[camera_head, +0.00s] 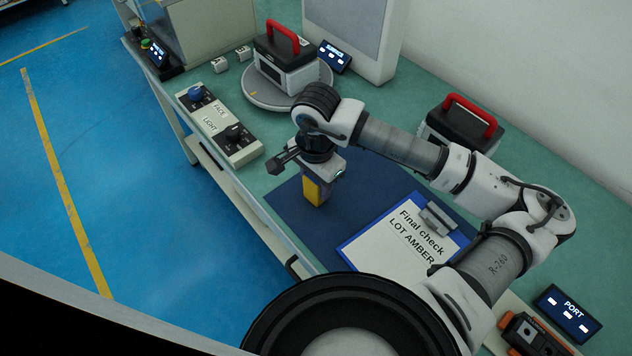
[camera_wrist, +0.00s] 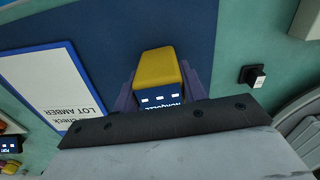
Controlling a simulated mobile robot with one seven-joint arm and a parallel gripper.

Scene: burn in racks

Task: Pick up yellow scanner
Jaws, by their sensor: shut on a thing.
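The yellow scanner (camera_head: 314,191) stands upright over the dark blue mat (camera_head: 372,180) in the head view, below my wrist. My gripper (camera_head: 322,178) points down and is shut on it. In the wrist view the yellow scanner (camera_wrist: 158,68) sits between the two purple fingers of my gripper (camera_wrist: 160,92), with a small lit screen on its near face. The lower part of the screen is hidden by my gripper's body. I cannot tell whether the scanner's bottom touches the mat.
A clipboard (camera_head: 400,237) reading "Final check LOT AMBER" lies right of the scanner. A switch panel (camera_head: 222,125) lies along the bench's left edge. Red-handled boxes (camera_head: 285,62) (camera_head: 461,122) stand behind. An orange-black device (camera_head: 535,335) and PORT display (camera_head: 568,312) are at the lower right.

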